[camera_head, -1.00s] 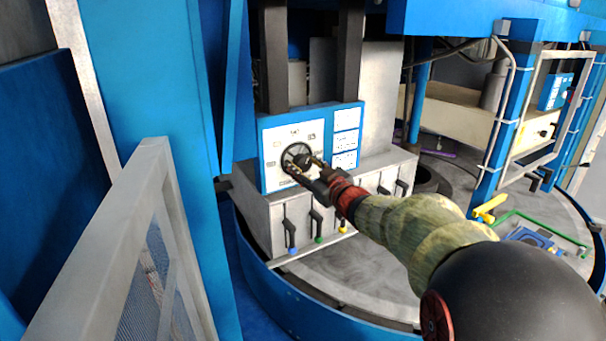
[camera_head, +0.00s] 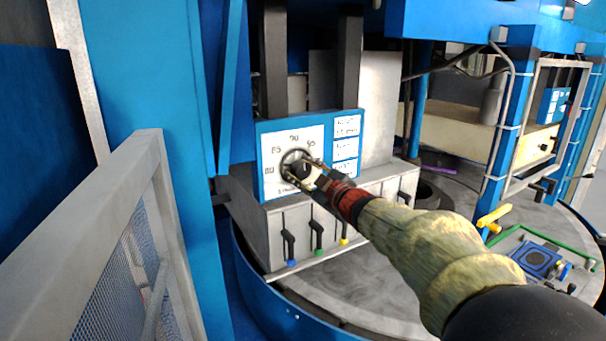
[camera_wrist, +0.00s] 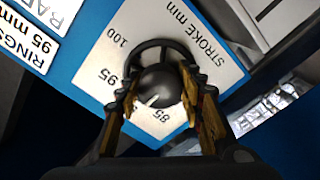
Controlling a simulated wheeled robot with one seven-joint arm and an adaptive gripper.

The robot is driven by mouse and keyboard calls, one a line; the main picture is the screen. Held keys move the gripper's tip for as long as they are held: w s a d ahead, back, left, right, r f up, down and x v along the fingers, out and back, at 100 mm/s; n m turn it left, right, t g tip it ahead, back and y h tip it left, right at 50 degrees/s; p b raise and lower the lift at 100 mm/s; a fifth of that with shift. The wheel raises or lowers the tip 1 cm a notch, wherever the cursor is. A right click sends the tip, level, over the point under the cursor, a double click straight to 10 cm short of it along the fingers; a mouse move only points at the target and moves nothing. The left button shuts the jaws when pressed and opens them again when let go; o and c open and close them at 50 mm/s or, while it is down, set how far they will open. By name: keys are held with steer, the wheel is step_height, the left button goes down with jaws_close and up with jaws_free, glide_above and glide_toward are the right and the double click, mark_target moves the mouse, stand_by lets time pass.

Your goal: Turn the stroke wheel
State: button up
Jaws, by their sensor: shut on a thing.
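The stroke wheel (camera_wrist: 158,87) is a dark round wheel with a grey hub and a white pointer line, on a white dial plate (camera_wrist: 112,60) marked "STROKE mm". In the head view the wheel (camera_head: 290,160) sits on the blue-framed panel, partly covered by my gripper (camera_head: 303,174). The dial numbers run from 80 to 95 there; the wrist view also shows 100. In the wrist view my gripper (camera_wrist: 160,104) has one finger on each side of the wheel, shut on it. The pointer line lies near the 85 side in the wrist view, where the fingers hide part of the scale.
White label plates (camera_head: 346,148) sit right of the dial. Below the panel are levers with blue, green and yellow tips (camera_head: 317,238). A grey mesh guard (camera_head: 105,250) stands at the left, and a blue post (camera_head: 505,130) at the right.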

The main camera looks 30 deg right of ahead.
steer(key=o, duration=1.2)
steer(key=shift+c, duration=0.2)
steer(key=s, duration=1.2)
steer(key=shift+d, duration=0.15)
steer(key=shift+f, duration=0.1)
